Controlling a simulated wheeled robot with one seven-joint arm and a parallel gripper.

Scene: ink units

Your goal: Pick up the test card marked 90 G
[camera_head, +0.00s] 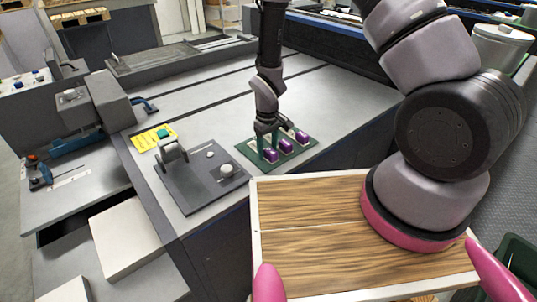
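A dark green tray (244,146) lies on the grey worktop, near the edge facing me. It carries several small purple pieces, one of them a purple piece (285,145) in the middle, with pale strips between them. These may be the test cards; no 90 G marking can be read at this size. My gripper (266,133) points down over the back left part of the tray, close to the pieces. Its fingers are small and dark, and I cannot tell whether they are open, shut or touching anything. My gripper hides part of the tray.
Left of the tray is a dark plate (197,190) with a raised grey fixture. A grey machine (95,108) stands further left. The worktop behind the tray is mostly clear.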

